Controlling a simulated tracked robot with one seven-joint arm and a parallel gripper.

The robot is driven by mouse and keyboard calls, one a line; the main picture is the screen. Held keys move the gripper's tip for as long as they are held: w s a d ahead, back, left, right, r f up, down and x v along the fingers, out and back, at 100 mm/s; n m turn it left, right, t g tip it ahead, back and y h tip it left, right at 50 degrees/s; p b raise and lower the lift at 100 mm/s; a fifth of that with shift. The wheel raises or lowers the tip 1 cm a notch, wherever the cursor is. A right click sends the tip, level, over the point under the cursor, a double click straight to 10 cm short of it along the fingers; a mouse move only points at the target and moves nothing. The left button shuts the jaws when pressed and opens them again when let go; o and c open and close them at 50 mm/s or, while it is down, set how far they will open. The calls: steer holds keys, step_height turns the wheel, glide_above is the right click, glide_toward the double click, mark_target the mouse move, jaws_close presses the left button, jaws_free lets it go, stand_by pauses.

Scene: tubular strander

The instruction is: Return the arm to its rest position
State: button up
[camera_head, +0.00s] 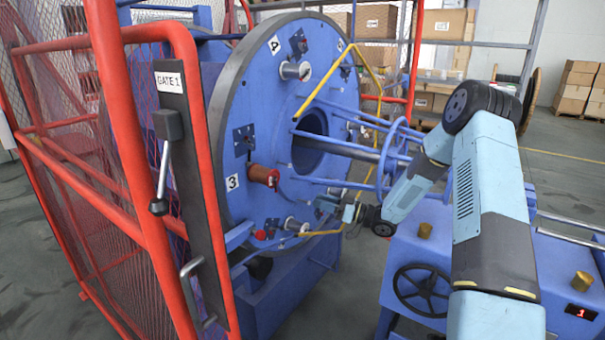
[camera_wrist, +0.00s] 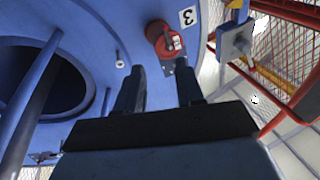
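My arm (camera_head: 480,190) is light blue and dark grey. It reaches from the lower right towards the blue strander disc (camera_head: 235,130). My gripper (camera_head: 318,206) is in front of the disc's lower right part, below the central opening; it is small in the head view. In the wrist view my gripper's two dark fingers (camera_wrist: 159,88) stand apart with nothing between them. Beyond their tips is a red spool (camera_wrist: 158,38) on the disc face, near the number 3 label. The dark central opening (camera_wrist: 50,80) is to the left.
A red mesh guard with GATE 1 (camera_head: 170,82) stands at the left. A yellow bent rod (camera_head: 325,75) and blue bars (camera_head: 350,150) project from the disc. A blue bench with a black handwheel (camera_head: 422,290) is below my arm. Boxes (camera_head: 577,85) stand behind on open floor.

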steer(key=w+d+r+m+t+h, duration=0.2)
steer(key=d+r+m+t+h, duration=0.15)
steer(key=r+h, duration=0.7)
steer(key=s+d+r+m+h, duration=0.3)
steer(key=s+d+r+h, duration=0.2)
steer(key=s+r, duration=0.25)
steer(key=s+d+r+m+h, duration=0.2)
steer(key=s+d+r+h, duration=0.2)
steer(key=s+r, duration=0.4)
steer(key=s+a+f+m+g+y, duration=0.1)
steer(key=s+m+g, duration=0.3)
steer(key=s, duration=2.4)
steer(key=shift+s+g, duration=0.4)
steer(key=shift+g, duration=0.25)
steer(key=shift+a+f, duration=0.1)
